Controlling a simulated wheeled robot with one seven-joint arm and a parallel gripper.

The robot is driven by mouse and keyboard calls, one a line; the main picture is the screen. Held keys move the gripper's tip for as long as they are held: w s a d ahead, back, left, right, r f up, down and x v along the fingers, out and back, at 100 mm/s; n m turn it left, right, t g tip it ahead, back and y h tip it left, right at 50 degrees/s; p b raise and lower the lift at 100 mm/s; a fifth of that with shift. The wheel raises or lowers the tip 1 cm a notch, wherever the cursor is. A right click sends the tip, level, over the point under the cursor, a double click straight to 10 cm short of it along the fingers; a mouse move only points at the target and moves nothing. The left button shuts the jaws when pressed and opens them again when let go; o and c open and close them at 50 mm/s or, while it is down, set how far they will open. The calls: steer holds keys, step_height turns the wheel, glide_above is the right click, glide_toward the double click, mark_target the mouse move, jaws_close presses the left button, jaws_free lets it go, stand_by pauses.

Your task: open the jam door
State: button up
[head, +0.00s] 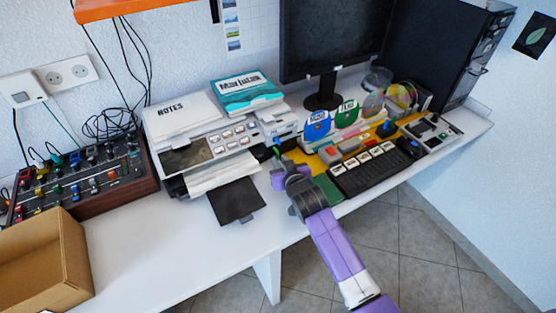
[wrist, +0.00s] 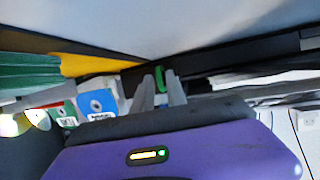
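The printer (head: 208,150) stands on the white desk, with sheets coming out of its front. A small green tab (head: 277,151) shows at its right side, just beyond my gripper (head: 277,167). The tab also shows in the wrist view (wrist: 160,77), between and beyond my gripper's two grey fingertips (wrist: 159,88). The fingers stand apart, one on each side of the tab. I cannot tell whether they touch it. The tab sits against a dark side surface of the printer; the jam door's outline cannot be made out there, as my gripper and the angle hide it.
Right of my gripper are a yellow mat (head: 300,157), a black keyboard (head: 370,170) and blue and green disc sleeves (head: 317,124). A black tray (head: 236,201) juts out at the printer's front. A cardboard box (head: 45,262) stands front left. The desk's front middle is bare.

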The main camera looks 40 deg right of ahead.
steer(key=shift+x, duration=1)
steer(key=shift+d, duration=0.1)
jaws_close()
stand_by(0.7)
